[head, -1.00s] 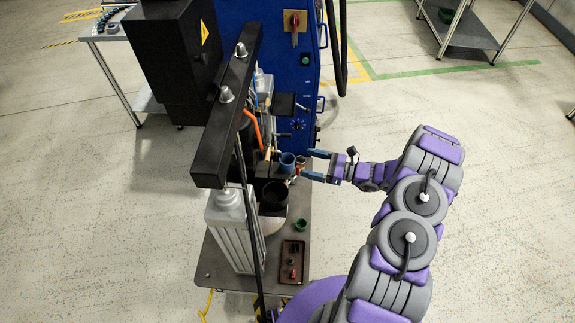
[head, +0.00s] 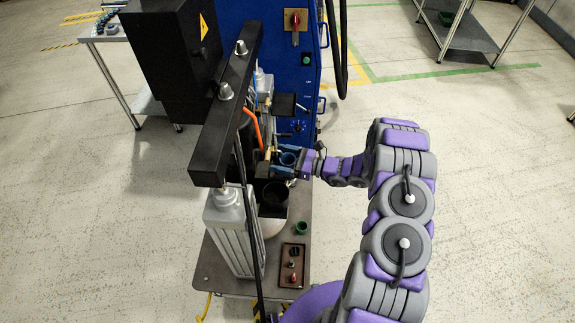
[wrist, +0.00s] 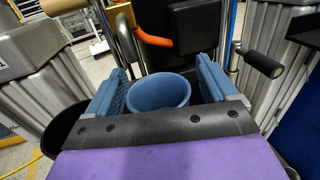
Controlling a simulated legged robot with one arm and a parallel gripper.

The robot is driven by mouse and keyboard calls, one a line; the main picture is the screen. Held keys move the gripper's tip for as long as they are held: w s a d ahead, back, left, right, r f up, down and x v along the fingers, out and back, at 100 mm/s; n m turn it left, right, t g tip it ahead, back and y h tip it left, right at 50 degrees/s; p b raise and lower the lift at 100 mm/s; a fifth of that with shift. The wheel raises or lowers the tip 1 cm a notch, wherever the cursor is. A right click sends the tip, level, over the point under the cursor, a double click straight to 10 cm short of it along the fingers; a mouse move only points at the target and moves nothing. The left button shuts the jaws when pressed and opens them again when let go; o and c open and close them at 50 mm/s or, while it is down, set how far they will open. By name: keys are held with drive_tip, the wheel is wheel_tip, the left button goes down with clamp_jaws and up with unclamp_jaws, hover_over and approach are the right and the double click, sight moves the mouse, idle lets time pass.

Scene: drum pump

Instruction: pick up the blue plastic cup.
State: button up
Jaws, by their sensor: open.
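The blue plastic cup (head: 288,159) stands upright on the drum pump machine, beside its dark parts. In the wrist view the cup (wrist: 158,92) shows its round open rim and empty-looking inside. My gripper (head: 284,161) has its two blue fingers on either side of the cup. In the wrist view my gripper (wrist: 160,88) is open, with the cup between the fingers. The cup's lower part is hidden behind the gripper body.
A black pot (head: 274,195) sits just in front of the cup. A black crossbeam (head: 226,120) rises to the left, and a blue cabinet (head: 290,70) stands behind. Open floor lies right.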

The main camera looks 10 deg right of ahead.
drive_tip(key=shift+d, duration=0.1)
drive_tip(key=c, duration=1.1)
drive_tip(key=shift+r, duration=0.15)
drive_tip(key=shift+c, duration=0.2)
